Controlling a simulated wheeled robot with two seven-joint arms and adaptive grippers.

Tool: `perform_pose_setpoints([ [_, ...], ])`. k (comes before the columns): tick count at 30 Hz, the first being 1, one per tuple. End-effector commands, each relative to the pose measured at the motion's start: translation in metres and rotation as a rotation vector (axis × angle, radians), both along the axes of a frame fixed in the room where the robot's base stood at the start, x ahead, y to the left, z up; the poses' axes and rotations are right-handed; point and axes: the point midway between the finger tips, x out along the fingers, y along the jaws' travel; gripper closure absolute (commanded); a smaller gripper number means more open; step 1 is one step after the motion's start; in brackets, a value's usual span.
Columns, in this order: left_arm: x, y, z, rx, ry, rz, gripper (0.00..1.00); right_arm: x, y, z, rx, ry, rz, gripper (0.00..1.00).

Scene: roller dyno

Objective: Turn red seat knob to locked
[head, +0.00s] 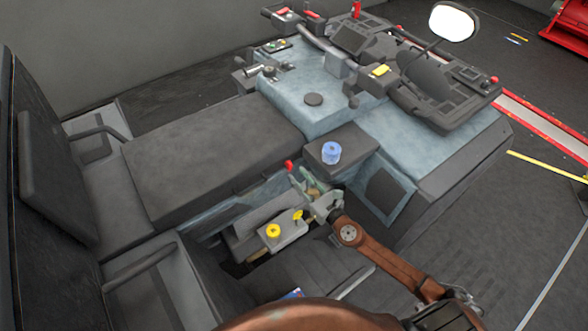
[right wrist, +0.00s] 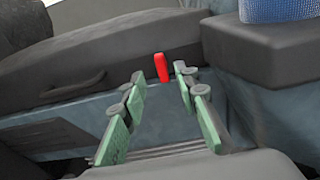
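The red seat knob (head: 289,166) is a small upright red lever beside the dark seat cushion, in the middle of the head view. In the right wrist view the red knob (right wrist: 161,67) stands just beyond and between the fingertips, in front of a blue-grey panel. My right gripper (head: 303,180) is close to the knob. In the right wrist view the right gripper (right wrist: 159,88) has its green-padded fingers spread apart, with nothing held. I cannot tell whether either finger touches the knob. My left gripper is not in view.
A dark box with a blue cup-like object (head: 331,152) stands right of the knob. A grey block with a yellow knob (head: 273,230) and a smaller yellow lever (head: 298,215) sits below. The long dark seat cushion (head: 210,155) lies left. A console (head: 350,60) is behind.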

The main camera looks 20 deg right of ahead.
Motion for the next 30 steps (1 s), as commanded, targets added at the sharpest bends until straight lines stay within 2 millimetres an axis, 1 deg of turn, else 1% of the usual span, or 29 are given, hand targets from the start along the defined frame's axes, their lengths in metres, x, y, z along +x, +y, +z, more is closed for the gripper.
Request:
perform_pose_setpoints([
  [1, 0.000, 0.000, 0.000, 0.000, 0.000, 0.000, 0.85, -0.013, -0.003, 0.000, -0.002, 0.002, -0.001, 0.72],
  [6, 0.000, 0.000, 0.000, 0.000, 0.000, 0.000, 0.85, -0.045, -0.009, 0.001, -0.002, 0.002, 0.001, 0.72],
  [9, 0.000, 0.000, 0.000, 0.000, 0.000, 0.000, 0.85, -0.059, -0.012, 0.002, -0.004, 0.000, 0.001, 0.72],
  [12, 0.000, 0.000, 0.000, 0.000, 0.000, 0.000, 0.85, -0.069, -0.014, 0.003, -0.003, -0.002, 0.001, 0.72],
  [17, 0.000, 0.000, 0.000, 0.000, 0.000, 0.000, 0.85, -0.075, -0.015, 0.003, -0.002, -0.001, 0.002, 0.72],
  [30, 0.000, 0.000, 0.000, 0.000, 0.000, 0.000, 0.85, -0.075, -0.015, 0.003, -0.001, -0.001, 0.001, 0.72],
])
